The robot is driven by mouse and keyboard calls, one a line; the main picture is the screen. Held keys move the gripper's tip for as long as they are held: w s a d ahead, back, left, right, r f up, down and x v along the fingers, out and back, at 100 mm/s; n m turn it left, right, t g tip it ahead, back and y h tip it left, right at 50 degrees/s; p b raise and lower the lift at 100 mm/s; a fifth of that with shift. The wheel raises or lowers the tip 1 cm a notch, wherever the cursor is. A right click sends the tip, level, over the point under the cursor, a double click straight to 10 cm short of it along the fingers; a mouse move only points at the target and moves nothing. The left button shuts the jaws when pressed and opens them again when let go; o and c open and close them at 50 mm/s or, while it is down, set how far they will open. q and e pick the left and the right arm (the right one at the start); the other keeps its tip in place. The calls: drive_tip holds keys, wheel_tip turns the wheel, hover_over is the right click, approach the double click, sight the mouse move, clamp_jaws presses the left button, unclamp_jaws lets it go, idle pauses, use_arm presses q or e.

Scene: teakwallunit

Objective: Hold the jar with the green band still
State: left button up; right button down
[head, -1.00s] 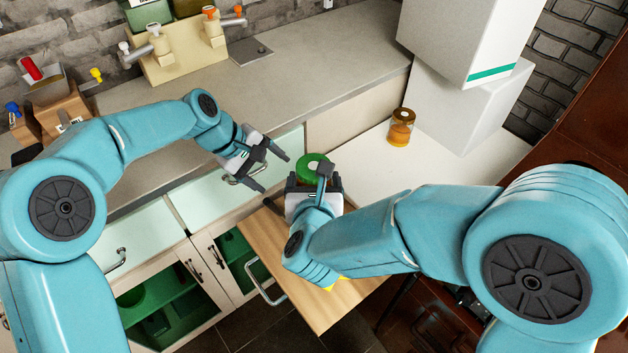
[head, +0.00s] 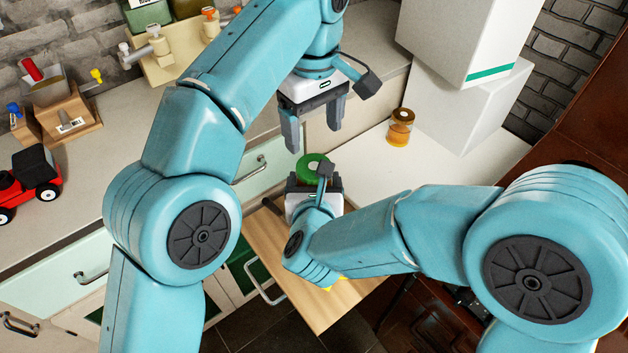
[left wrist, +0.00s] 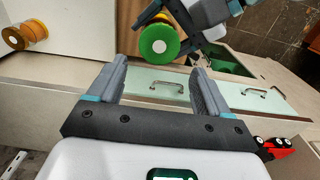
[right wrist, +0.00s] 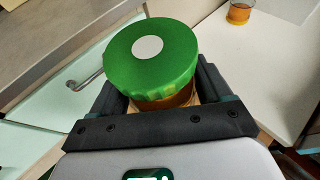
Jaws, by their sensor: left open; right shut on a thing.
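The jar with the green band (right wrist: 150,62) has a green lid with a white dot and an amber body below it. My right gripper (right wrist: 157,100) is shut around the jar's body, just under the lid. In the head view the jar (head: 311,166) shows mostly as its green lid, beyond my right gripper (head: 312,182). My left gripper (head: 313,140) is open and empty, pointing down above the jar, fingers apart from it. In the left wrist view the green lid (left wrist: 159,44) shows beyond and between the open fingers (left wrist: 158,85).
A second amber jar (head: 400,127) stands on the white surface (head: 455,160) at right, beside stacked white boxes (head: 465,100). A wooden board (head: 315,305) extends below my right gripper. A red toy tractor (head: 30,185) is on the counter at left.

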sight(312, 166)
use_arm(q)
drive_tip(key=shift+w+a+f, duration=0.15)
drive_tip(key=shift+f, duration=0.2)
wheel_tip(312, 166, down, 7)
drive_tip(key=shift+f, duration=0.15)
idle(0.3)
drive_tip(key=c, duration=0.9)
drive_tip(key=shift+c, duration=0.2)
drive_tip(key=m, duration=1.6)
